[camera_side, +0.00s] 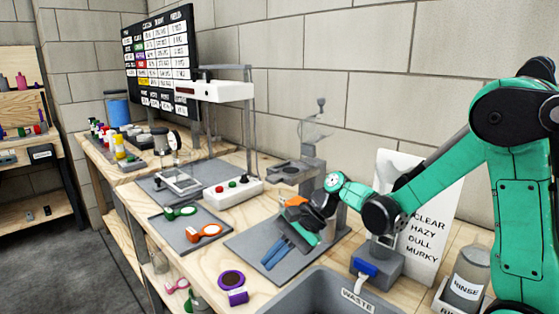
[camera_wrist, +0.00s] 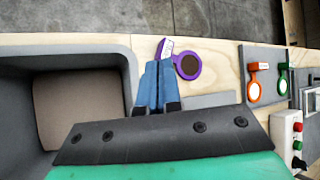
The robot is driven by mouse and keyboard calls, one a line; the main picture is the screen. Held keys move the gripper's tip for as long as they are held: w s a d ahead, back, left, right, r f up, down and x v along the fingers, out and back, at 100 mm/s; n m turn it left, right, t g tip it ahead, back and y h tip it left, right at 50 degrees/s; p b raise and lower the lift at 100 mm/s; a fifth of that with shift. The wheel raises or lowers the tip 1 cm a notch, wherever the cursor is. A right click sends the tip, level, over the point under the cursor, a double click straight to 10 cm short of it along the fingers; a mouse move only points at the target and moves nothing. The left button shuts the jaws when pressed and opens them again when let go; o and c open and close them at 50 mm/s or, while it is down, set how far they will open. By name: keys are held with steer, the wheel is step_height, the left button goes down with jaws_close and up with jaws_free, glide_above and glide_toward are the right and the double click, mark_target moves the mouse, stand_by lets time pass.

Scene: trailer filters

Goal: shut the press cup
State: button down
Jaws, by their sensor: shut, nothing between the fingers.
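No part in view is plainly marked as the press cup, and I cannot tell which one it is. A purple round piece with a dark brown disc (camera_side: 231,279) lies on the wooden bench, with its purple labelled part (camera_side: 238,297) beside it. The round piece also shows in the wrist view (camera_wrist: 187,66), next to my fingertips. My gripper (camera_side: 268,265) has blue fingers, closed together and empty, pointing down over a grey mat (camera_side: 245,243). In the wrist view my gripper (camera_wrist: 157,68) overlaps the purple labelled part in the picture; contact cannot be told.
A grey waste bin (camera_side: 300,297) stands at the bench front. Orange (camera_side: 206,233) and green (camera_side: 180,211) handled pieces lie on another mat. A white button box (camera_side: 232,193) and a grey lever stand (camera_side: 310,160) are behind. A white sign (camera_side: 432,225) leans at the right.

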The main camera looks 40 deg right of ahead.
steer(key=s+d+r+n+t+h, duration=0.25)
steer(key=s+r+n+h, duration=0.45)
steer(key=n, duration=0.8)
steer(key=w+d+r+m+t+y, duration=0.1)
steer(key=w+d+r+m+t, duration=0.2)
steer(key=w+d+r+m, duration=0.35)
steer(key=w+d+r+m+t+y, duration=0.1)
steer(key=w+d+r+m+t, duration=0.2)
steer(key=d, duration=0.6)
steer(key=s+d+r+m+t+h, duration=0.2)
steer(key=d+r+m+t, duration=0.1)
steer(key=d, duration=0.6)
steer(key=s+d+r+m+t+h, duration=0.15)
steer(key=d+r+m, duration=0.25)
steer(key=d, duration=0.4)
glide_above(333, 129)
steer(key=d, duration=0.1)
steer(key=shift+w+f+t+y, duration=0.25)
steer(key=shift+f+t, duration=0.05)
steer(key=shift+t, duration=0.1)
